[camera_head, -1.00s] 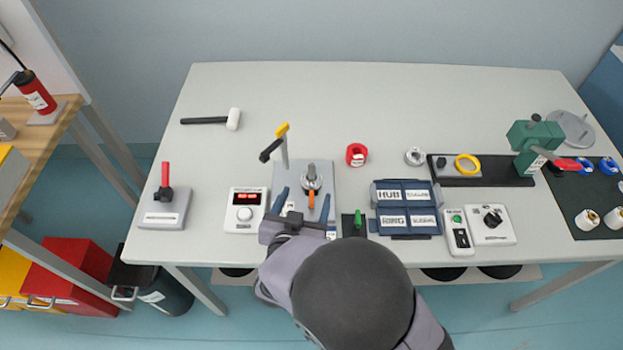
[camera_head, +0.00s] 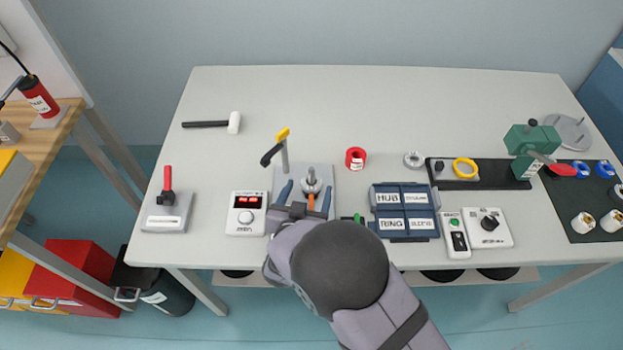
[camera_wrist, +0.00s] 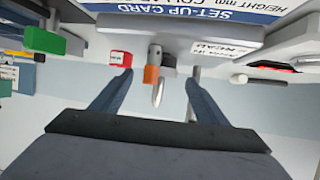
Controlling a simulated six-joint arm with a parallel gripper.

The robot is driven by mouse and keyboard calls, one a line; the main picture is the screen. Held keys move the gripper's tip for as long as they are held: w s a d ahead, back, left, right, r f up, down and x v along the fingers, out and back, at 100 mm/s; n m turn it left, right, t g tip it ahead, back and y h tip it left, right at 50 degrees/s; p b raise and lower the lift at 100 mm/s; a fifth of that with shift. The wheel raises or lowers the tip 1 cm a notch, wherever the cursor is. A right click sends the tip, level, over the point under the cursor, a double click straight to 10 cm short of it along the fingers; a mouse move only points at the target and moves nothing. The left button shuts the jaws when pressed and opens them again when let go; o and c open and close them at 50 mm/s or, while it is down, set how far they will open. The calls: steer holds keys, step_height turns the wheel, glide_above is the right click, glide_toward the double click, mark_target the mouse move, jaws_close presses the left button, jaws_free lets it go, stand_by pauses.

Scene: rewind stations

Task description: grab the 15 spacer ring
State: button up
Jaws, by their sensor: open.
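No marking of 15 is readable on any ring, so I cannot tell which one is the 15 spacer ring. In the wrist view, nothing is held between the fingers (camera_wrist: 158,80).
A white box with a red display (camera_head: 246,213) stands left of the fixture. A post with a yellow top (camera_head: 282,140) rises behind it. A mallet (camera_head: 233,122) lies at the back left. The back middle is clear.

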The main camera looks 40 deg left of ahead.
steer(key=shift+x, duration=0.95)
steer(key=c, duration=1.2)
steer(key=shift+r, duration=0.2)
steer(key=shift+r+b, duration=0.4)
steer(key=shift+r, duration=4.45)
